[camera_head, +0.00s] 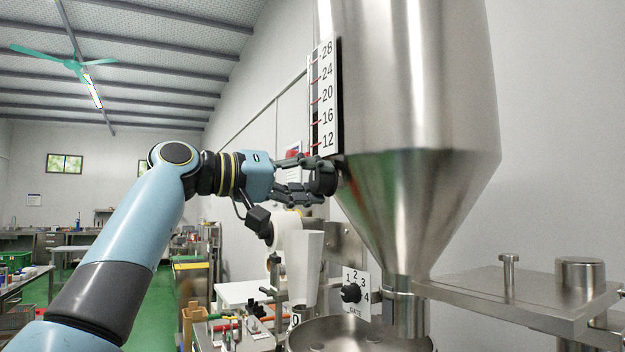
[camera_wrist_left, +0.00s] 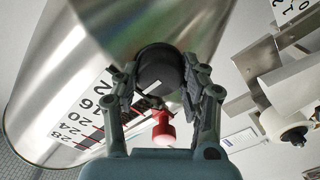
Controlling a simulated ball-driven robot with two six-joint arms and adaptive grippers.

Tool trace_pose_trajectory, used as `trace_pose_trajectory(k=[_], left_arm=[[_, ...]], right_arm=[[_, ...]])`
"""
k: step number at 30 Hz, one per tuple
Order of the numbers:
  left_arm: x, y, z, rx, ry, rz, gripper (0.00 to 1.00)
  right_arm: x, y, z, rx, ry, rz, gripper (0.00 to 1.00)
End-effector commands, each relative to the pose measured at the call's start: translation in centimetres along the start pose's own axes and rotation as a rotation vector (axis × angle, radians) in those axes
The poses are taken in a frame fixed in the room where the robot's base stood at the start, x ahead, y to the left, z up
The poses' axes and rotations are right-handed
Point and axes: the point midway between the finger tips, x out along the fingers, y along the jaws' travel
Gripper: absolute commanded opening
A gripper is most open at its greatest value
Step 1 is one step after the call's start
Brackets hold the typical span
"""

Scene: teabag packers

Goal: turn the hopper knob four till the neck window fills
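The tall steel hopper (camera_head: 415,90) narrows to a cone and a neck (camera_head: 405,312). A black gate knob (camera_head: 351,293) sits on a white plate (camera_head: 364,309) numbered 1 to 4, left of the neck; its pointer setting is too small to read. I cannot make out a neck window. My left gripper (camera_head: 325,180) is well above the gate knob, beside the cone's upper edge. Its fingers lie either side of a round black part (camera_wrist_left: 160,72), close against it; whether they press on it is unclear. My right gripper is out of view.
A white scale (camera_head: 325,95) marked 12 to 28 runs up the hopper. A white chute (camera_head: 306,268) and a round steel pan (camera_head: 330,335) stand below. A steel plate (camera_head: 500,292) juts right from the neck.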

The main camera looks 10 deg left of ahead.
Motion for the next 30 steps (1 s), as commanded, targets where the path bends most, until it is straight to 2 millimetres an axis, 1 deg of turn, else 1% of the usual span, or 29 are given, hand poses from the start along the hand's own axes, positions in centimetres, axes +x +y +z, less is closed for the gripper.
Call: trace_pose_trajectory(k=[1, 3, 6, 11, 14, 20, 30], left_arm=[[0.0, 0.0, 0.0, 0.000, 0.000, -0.001, 0.30], [0.0, 0.0, 0.0, 0.000, 0.000, -0.001, 0.21], [0.0, -0.1, 0.0, 0.000, 0.000, -0.001, 0.10], [0.0, -0.1, 0.0, 0.011, 0.000, -0.001, 0.10], [0.0, -0.2, 0.1, 0.035, 0.001, -0.001, 0.10], [0.0, -0.3, 0.3, 0.141, 0.002, -0.001, 0.10], [0.0, -0.3, 0.3, 0.394, 0.001, -0.001, 0.10]], right_arm=[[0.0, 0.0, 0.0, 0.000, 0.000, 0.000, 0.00], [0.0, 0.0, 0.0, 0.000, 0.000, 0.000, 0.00], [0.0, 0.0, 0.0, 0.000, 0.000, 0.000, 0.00], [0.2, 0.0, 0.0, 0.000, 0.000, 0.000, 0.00], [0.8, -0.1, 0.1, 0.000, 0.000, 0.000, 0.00], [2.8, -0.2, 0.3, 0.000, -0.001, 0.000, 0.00], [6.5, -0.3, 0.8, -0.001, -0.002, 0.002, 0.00]])
